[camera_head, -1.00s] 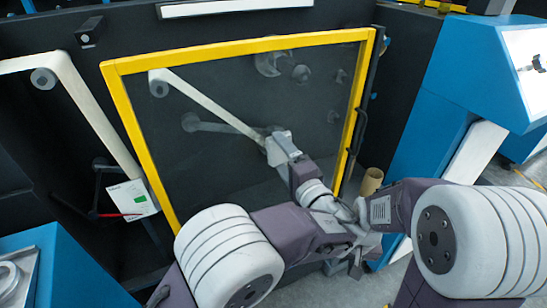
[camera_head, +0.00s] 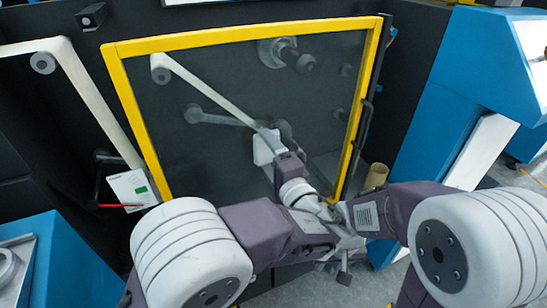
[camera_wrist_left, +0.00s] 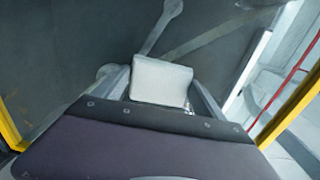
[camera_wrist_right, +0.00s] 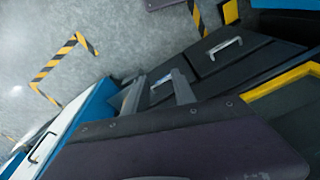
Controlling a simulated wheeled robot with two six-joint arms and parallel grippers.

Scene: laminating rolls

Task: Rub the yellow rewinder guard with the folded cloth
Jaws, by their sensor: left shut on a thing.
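The yellow rewinder guard (camera_head: 232,40) is a yellow frame around a dark see-through panel, upright in the middle of the head view. Part of its yellow frame (camera_wrist_left: 290,105) shows in the left wrist view. My left gripper (camera_head: 268,143) is shut on the folded cloth (camera_head: 262,151), a pale pad held in front of the panel's lower middle. The cloth (camera_wrist_left: 162,82) sits between both fingers in the left wrist view. I cannot tell whether it touches the panel. My right gripper (camera_wrist_right: 157,92) is open and empty, pointing down low in front of the machine.
Behind the panel are rollers and a pale web (camera_head: 210,98). A white card (camera_head: 132,190) hangs left of the guard. A cardboard tube (camera_head: 376,177) stands at the guard's lower right. Blue housings (camera_head: 450,90) flank the machine. Grey floor (camera_wrist_right: 60,30) lies below my right gripper.

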